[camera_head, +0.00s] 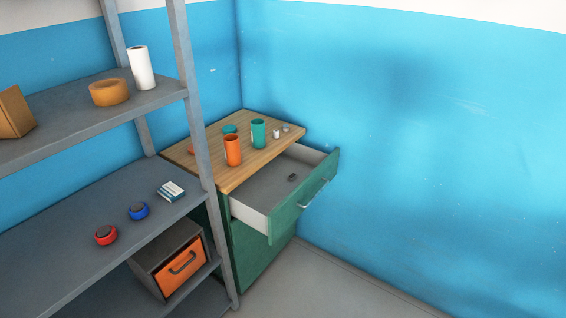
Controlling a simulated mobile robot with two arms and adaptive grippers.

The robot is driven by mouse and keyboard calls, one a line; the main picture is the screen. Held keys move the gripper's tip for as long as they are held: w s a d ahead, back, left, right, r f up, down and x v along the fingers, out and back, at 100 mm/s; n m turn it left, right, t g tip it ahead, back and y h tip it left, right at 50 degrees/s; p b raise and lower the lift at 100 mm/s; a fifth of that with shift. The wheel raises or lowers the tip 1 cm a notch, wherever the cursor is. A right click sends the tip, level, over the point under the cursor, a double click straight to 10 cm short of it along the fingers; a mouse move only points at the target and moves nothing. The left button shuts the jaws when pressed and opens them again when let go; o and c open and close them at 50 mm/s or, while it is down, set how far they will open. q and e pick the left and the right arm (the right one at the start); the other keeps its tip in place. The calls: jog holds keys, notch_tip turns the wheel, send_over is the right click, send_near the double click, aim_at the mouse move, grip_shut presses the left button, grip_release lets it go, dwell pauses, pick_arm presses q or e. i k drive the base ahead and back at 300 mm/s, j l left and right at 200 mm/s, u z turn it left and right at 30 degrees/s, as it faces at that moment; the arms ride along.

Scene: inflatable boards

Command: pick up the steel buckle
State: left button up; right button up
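A small dark grey object (292,178) lies inside the open drawer (257,197) of the green cabinet. It may be the steel buckle, but it is too small to tell. A small grey object (286,128) sits near the right edge of the wooden cabinet top (205,157), beside a small white item (276,134); I cannot tell what either is. Neither of my grippers is in view.
The grey shelf unit (181,80) stands at left, its post in front of the cabinet. Orange (233,152) and teal (258,134) cups stand on the cabinet top. The drawer juts out to the right. Floor (330,285) at lower right is clear.

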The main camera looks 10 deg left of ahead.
aim_at(291, 178)
jog(key=i+j, duration=0.15)
jog(key=i, duration=0.15)
jog(key=i+j, duration=0.15)
jog(key=i, duration=0.15)
jog(key=i+l+u, duration=0.15)
jog(key=u, duration=0.55)
